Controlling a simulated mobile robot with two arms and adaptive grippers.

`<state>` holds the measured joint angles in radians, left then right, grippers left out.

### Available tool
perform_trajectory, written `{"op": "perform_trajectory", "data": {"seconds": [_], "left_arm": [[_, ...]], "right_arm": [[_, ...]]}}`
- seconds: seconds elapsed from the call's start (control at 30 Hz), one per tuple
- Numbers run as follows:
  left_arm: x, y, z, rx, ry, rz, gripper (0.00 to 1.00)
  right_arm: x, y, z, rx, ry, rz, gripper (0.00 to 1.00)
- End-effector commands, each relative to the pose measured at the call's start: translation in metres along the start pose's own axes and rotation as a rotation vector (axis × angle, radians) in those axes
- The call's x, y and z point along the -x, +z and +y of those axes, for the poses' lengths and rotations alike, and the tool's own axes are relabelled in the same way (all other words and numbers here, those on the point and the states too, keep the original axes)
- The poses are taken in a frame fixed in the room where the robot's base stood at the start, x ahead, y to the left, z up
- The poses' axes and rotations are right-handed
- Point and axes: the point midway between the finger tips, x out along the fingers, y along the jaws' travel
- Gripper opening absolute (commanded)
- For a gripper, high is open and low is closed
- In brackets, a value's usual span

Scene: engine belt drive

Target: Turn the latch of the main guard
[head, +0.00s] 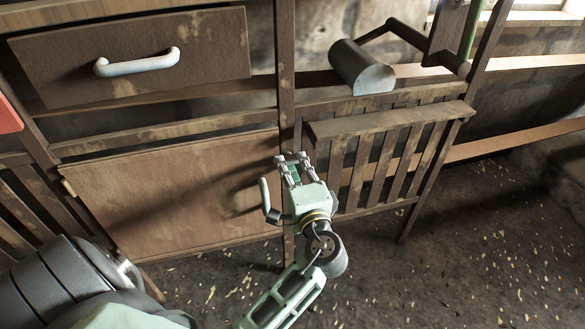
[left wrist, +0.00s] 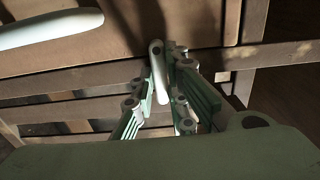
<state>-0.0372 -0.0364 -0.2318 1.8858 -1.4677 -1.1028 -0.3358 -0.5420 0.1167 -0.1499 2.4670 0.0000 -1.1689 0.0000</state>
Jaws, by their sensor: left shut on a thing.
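The main guard is the brown door panel (head: 160,195) low on the wooden frame, and it looks closed. Its pale upright handle (head: 265,193) is by its right edge; a pale handle also fills the upper left of the left wrist view (left wrist: 50,28). My left gripper (head: 291,160) is at the frame post, right of the door's upper edge. In the left wrist view its fingers (left wrist: 164,84) are shut on a pale, rounded bar, the latch (left wrist: 157,66). In the head view the fingers mostly hide the latch. My right gripper is not in view.
A drawer (head: 200,40) with a white handle (head: 137,62) is above the door. A slatted panel (head: 385,160) is right of my left gripper. A grey cylinder (head: 362,68) on a dark arm is at upper right. Open floor (head: 470,250) is at lower right.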

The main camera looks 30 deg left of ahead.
Motion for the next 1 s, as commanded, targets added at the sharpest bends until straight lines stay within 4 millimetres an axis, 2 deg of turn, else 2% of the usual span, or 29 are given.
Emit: {"op": "perform_trajectory", "data": {"seconds": [0.37,0.4,0.6,0.87,1.0], "left_arm": [[0.0002,0.0008,0.0017,0.001,0.004,-0.003,0.0],[0.0002,0.0008,0.0017,0.001,0.004,-0.002,0.17],[0.0001,0.0005,0.0011,0.001,0.002,-0.001,0.32],[0.0004,0.0002,0.0005,0.001,0.001,-0.001,0.32],[0.0095,-0.0004,0.0013,0.001,0.003,0.001,0.32]], "right_arm": [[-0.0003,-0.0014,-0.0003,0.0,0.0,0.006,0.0],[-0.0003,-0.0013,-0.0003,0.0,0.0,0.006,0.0],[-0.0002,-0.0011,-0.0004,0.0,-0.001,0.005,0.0],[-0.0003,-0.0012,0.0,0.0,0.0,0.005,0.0],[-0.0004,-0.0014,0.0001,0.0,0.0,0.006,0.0]]}}
